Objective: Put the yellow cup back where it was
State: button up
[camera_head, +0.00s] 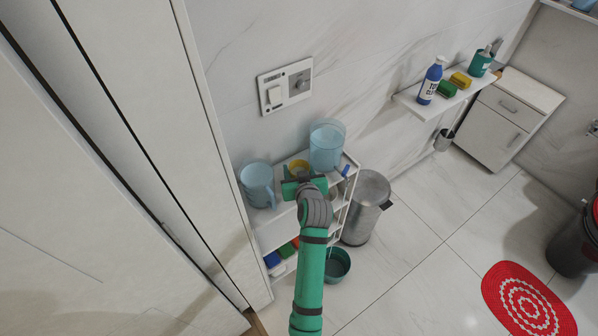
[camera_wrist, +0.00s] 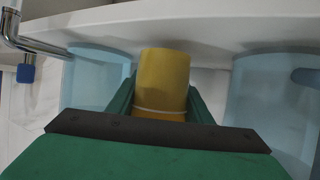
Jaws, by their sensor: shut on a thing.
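The yellow cup (camera_wrist: 162,82) is between the two fingers of my gripper (camera_wrist: 160,102) in the wrist view. My gripper is shut on it. In the head view the yellow cup (camera_head: 299,167) shows as a small patch just behind my gripper (camera_head: 303,180), over the top of the white shelf rack (camera_head: 262,229). It sits between two translucent blue pitchers, one on the left (camera_head: 258,185) and one on the right (camera_head: 326,148). My gripper hides the cup's lower part, so I cannot tell whether it touches the shelf top.
A steel bin (camera_head: 367,205) stands right of the rack. A green bowl (camera_head: 337,264) is on the floor below. A wall shelf (camera_head: 437,101) holds a blue bottle (camera_head: 431,82) and sponges. A red mat (camera_head: 526,300) lies on open floor at the lower right.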

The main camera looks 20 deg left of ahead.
jog(key=shift+f, duration=0.5)
jog(key=shift+f, duration=0.2)
jog(key=o, duration=1)
jog(key=shift+r, duration=0.1)
